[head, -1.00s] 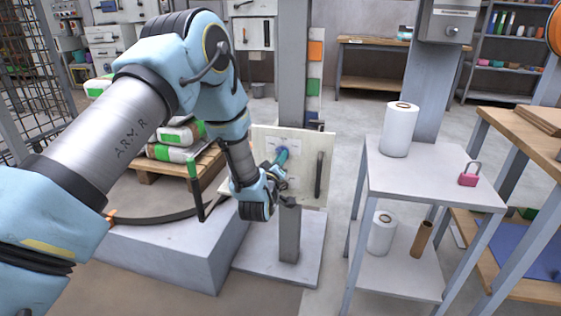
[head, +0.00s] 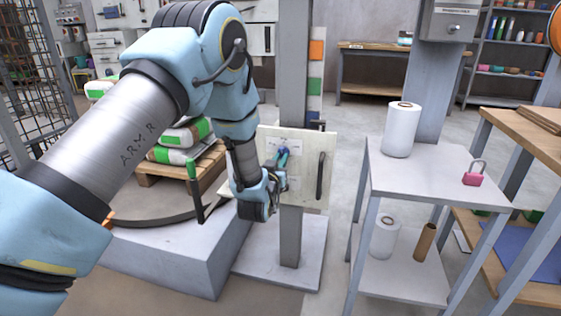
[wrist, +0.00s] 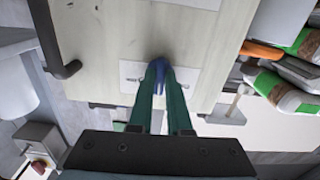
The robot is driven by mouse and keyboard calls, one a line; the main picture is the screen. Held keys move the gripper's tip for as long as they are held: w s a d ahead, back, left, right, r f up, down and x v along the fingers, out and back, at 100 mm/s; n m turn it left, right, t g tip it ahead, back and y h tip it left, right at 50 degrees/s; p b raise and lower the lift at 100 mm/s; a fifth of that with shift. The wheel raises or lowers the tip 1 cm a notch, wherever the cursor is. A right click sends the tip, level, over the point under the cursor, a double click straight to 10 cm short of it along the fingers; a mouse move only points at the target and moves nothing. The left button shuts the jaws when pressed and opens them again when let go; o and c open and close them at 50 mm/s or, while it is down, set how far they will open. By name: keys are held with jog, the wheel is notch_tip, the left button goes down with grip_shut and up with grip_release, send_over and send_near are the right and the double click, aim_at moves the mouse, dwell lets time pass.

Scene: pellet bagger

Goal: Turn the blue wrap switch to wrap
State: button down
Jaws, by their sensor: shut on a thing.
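The blue wrap switch (wrist: 158,73) sits on a pale panel (wrist: 100,38) with a white label behind it. My gripper (wrist: 161,84) is shut on the switch, with one green finger on each side of its blue handle. In the head view, my gripper (head: 280,160) reaches the panel (head: 311,190) from the left, and only a little blue shows at the fingertips. The fingers hide much of the switch and label, and I cannot read the markings.
A black bar handle (head: 320,176) stands out from the panel right of the switch. A grey shelf stand (head: 435,180) with a white roll (head: 400,130) and pink padlock (head: 473,173) is further right. Stacked bags (head: 185,138) lie behind my arm.

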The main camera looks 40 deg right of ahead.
dwell(0.4)
jog(key=c, duration=0.9)
grip_release()
jog(key=shift+o, duration=0.2)
jog(key=shift+a, duration=0.1)
jog(key=v, duration=1)
jog(key=shift+s+a+p, duration=0.2)
jog(key=shift+a+p, duration=0.05)
jog(key=shift+p, duration=0.1)
jog(key=shift+w, duration=0.1)
